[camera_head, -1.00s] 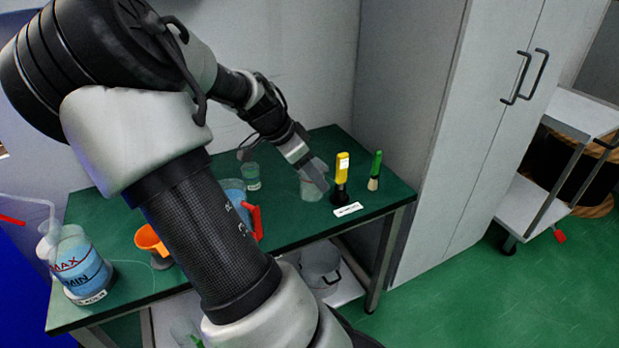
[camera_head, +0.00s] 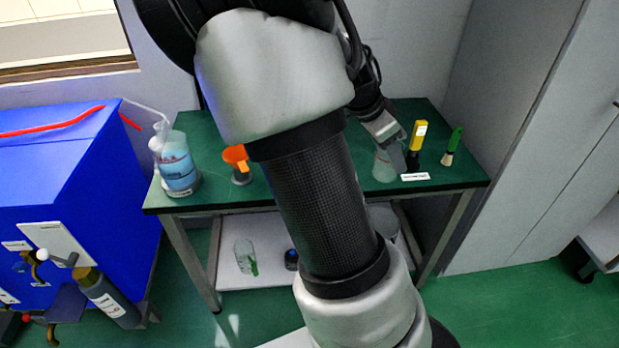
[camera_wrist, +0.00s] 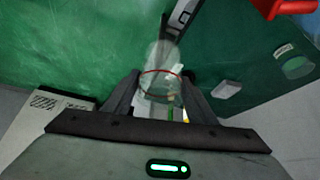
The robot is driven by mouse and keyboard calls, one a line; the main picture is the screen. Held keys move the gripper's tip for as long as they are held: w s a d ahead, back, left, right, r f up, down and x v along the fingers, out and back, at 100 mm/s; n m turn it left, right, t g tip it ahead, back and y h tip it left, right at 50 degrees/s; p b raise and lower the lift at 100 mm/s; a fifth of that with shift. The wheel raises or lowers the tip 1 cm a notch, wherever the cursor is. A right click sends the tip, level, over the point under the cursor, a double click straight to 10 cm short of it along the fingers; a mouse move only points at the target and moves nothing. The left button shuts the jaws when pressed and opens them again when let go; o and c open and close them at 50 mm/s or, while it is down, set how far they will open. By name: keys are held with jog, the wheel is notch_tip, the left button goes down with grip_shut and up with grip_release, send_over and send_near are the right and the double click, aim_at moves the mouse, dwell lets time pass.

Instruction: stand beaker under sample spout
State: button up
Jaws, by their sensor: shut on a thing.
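A clear beaker with a red line around it (camera_wrist: 160,86) is between my gripper's fingers in the wrist view. In the head view, the beaker (camera_head: 382,167) is at the right part of the green table, left of a yellow-handled tool. My gripper (camera_head: 399,154) is shut on it from above. I cannot tell whether its base touches the tabletop. A blue cabinet (camera_head: 60,180) stands at the left, with a small brass tap-like fitting (camera_head: 38,268) low on its front; I cannot tell for sure that this is the sample spout.
The yellow-handled tool (camera_head: 418,140) and a green-handled brush (camera_head: 453,145) stand right of the beaker, near a white label (camera_head: 415,177). A dark labelled bottle (camera_head: 108,298) stands by the cabinet.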

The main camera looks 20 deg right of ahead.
jog(key=w+a+r+n+t+y, duration=0.1)
jog(key=w+a+n+t, duration=0.1)
jog(key=a+n, duration=0.3)
jog(key=w+a+r+n+t+y, duration=0.1)
jog(key=w+a+n, duration=0.4)
jog(key=a, duration=0.8)
jog(key=w+a+r+n+t+y, duration=0.1)
jog(key=w+a+n+t+y, duration=0.1)
jog(key=a+n, duration=0.3)
jog(key=w+a+t, duration=0.1)
jog(key=a, duration=0.3)
jog(key=shift+w+a+r, duration=0.2)
jog(key=shift+w+r, duration=0.15)
